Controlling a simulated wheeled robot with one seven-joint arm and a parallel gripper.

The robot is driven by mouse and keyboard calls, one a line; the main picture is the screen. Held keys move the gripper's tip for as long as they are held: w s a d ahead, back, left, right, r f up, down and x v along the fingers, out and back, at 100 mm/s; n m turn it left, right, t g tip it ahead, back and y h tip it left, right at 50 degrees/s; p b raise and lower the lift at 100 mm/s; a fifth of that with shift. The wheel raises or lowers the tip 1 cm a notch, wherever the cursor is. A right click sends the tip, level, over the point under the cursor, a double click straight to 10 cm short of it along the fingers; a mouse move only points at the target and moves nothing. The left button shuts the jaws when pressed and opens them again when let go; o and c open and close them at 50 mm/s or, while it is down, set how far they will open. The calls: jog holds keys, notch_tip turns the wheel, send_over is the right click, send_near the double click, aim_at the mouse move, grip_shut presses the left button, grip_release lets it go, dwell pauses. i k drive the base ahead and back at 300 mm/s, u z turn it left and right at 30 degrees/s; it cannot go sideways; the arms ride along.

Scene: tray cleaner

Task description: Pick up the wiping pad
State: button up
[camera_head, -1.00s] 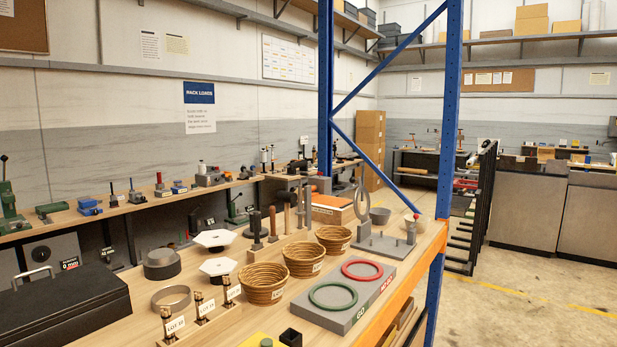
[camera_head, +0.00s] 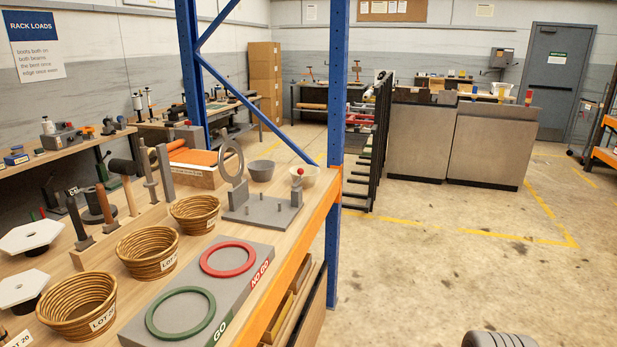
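I cannot make out a wiping pad for certain in this view. A flat orange item (camera_head: 198,157) lies on a wooden box (camera_head: 190,176) toward the back of the near bench, but I cannot tell what it is.
The wooden bench (camera_head: 120,304) holds woven baskets (camera_head: 148,254), a grey GO/NO GO board (camera_head: 200,290) and a grey ring stand (camera_head: 262,211). A blue rack post (camera_head: 337,140) rises at its right edge. Open concrete floor (camera_head: 450,270) lies to the right.

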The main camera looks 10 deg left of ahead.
aim_at(40, 152)
jog(key=i, duration=6.8)
jog(key=u, duration=2.95)
jog(key=i, duration=3.85)
jog(key=u, duration=0.35)
